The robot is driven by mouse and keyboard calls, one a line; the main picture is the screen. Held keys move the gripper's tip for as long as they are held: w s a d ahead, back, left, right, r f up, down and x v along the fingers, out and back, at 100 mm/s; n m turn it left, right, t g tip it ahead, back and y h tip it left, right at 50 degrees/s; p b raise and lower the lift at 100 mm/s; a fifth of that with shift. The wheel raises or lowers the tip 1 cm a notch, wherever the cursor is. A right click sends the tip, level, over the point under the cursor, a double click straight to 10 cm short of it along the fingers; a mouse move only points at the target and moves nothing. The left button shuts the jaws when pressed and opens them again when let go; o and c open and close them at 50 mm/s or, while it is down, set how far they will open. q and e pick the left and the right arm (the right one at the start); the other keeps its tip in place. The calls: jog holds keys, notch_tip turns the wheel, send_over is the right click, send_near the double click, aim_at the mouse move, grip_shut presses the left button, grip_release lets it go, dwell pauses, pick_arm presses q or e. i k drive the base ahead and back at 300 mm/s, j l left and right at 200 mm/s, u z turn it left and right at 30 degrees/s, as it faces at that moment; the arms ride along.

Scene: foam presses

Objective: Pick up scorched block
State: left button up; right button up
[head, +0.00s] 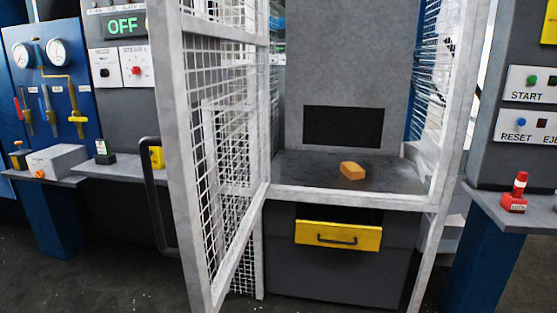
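A small orange-brown block (352,171) lies on the dark press bed (310,172) inside the white mesh cage. It is the only block in view; I cannot make out scorch marks on it at this size. The cage's mesh door (222,150) stands open toward me on the left, with a dark handle (158,195) on its outer edge. Neither of my grippers shows in the head view.
A yellow drawer (338,234) sits below the bed. At right are START and RESET panels and a red lockout device (515,195) on a shelf.

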aim_at(350, 169)
jog(key=i+j+z, duration=0.2)
jog(key=j+z, duration=0.25)
jog(key=j, duration=0.85)
jog(key=j+z, duration=0.4)
jog(key=j, duration=0.9)
jog(key=z, duration=0.2)
jog(key=i+l+z, duration=0.25)
jog(key=l, duration=0.15)
jog(key=l+z, duration=0.3)
jog(key=i+l+z, duration=0.3)
jog(key=i+l, duration=0.15)
jog(key=i+l+z, duration=0.3)
jog(key=i+l, duration=0.2)
